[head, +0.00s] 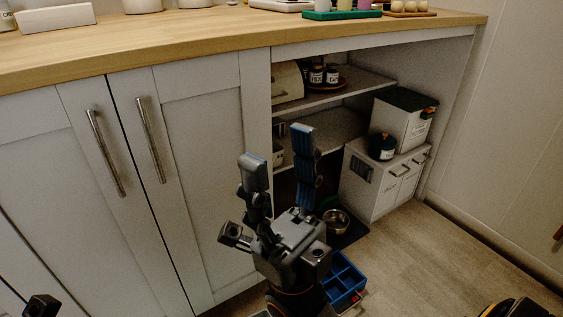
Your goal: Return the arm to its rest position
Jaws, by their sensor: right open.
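My right gripper (279,153) points up and away from me in the middle of the view, in front of the open shelf unit. Its two blue-padded fingers are spread apart with nothing between them. It hides part of the lower shelf area and the cabinet edge behind it. A small dark part at the bottom left corner (40,306) looks like a piece of my left gripper. Its fingers are out of sight.
A wooden counter (180,45) runs above closed white doors (205,150) with bar handles. The open shelves (335,92) hold jars and a bin. A blue divided crate (345,270) and a metal bowl (336,220) are low near my gripper. The floor (430,260) at right is mostly clear.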

